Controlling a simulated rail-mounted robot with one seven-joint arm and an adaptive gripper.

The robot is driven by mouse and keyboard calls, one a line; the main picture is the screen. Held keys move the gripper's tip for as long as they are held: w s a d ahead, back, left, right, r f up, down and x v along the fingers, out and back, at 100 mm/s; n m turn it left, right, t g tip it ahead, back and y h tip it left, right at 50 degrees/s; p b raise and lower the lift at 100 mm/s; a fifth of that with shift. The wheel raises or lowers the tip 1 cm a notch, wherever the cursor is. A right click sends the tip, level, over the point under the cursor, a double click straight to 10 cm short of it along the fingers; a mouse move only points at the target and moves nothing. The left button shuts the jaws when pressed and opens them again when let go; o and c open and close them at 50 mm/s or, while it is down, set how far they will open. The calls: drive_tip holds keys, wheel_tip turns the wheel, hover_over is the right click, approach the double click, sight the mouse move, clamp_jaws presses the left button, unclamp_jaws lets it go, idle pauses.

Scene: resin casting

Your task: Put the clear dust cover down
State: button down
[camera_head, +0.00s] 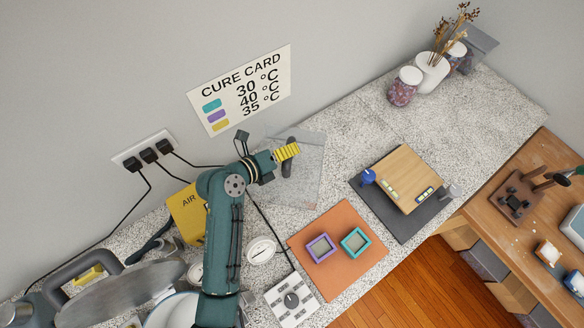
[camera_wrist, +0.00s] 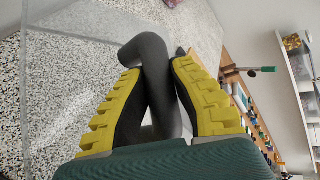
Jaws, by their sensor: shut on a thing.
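The clear dust cover (camera_head: 308,172) is a see-through box with a dark grey handle. In the head view it is beside my gripper (camera_head: 288,152), over the speckled counter near the wall. In the wrist view my gripper (camera_wrist: 160,95) has its yellow fingers shut on the grey handle (camera_wrist: 147,50). The cover's clear panel (camera_wrist: 95,45) shows to the left of the handle. I cannot tell whether the cover's lower edge touches the counter or hangs above it.
An orange mat (camera_head: 345,270) holds a purple frame (camera_head: 321,248) and a teal frame (camera_head: 355,241). A dark mat (camera_head: 408,230) with a wooden board (camera_head: 404,178) lies to the right. A dial box (camera_head: 291,299) is in front. The counter (camera_head: 350,130) behind the board is clear.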

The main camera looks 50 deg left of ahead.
wheel_tip(320, 180, down, 9)
drive_tip(key=b, duration=0.1)
drive_tip(key=shift+f, duration=0.15)
drive_tip(key=c, duration=1)
unclamp_jaws()
drive_tip(key=shift+c, duration=0.2)
drive_tip(key=p+v, duration=0.6)
drive_tip(key=v, duration=0.1)
drive_tip(key=shift+s, duration=0.25)
